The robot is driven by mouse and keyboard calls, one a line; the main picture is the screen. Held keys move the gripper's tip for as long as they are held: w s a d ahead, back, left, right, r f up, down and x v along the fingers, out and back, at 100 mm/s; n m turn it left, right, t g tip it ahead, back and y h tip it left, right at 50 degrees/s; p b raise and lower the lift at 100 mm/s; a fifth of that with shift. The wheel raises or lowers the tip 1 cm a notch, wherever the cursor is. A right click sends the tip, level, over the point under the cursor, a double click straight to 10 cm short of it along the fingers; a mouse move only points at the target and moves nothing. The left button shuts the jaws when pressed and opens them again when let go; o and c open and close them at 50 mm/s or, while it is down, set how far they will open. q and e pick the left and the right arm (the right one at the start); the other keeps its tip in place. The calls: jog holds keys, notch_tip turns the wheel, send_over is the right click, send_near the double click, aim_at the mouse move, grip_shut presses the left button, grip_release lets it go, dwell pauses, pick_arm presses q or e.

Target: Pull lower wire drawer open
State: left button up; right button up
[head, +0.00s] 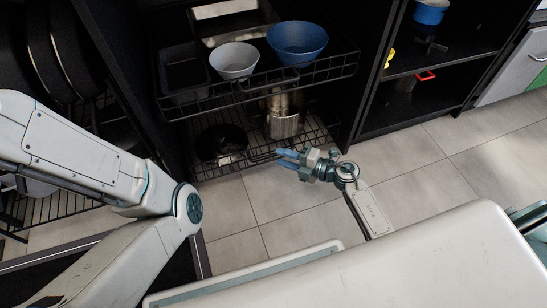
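The lower wire drawer (318,133) is a dark wire basket low in the black cabinet, under an upper wire drawer. It holds a tall steel pot (284,118) and a dark round pan (221,143). My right gripper (283,158) is at the drawer's front rim, its blue fingers pointing left in the head view. The two fingers show a small gap, with the front wire close to their tips. Whether they touch the wire is too small to tell. My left arm crosses the left side, but its gripper is out of view.
The upper wire drawer (345,66) sticks out above, holding a white bowl (234,60), a blue bowl (297,42) and dark and metal trays. Open shelves (425,92) stand to the right. The tiled floor (235,210) before the lower drawer is clear. A wire rack (48,208) is at left.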

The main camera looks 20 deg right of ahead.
aim_at(275, 155)
jog(key=b+x, duration=0.1)
jog(key=x, duration=0.3)
jog(key=shift+a, duration=0.15)
grip_shut()
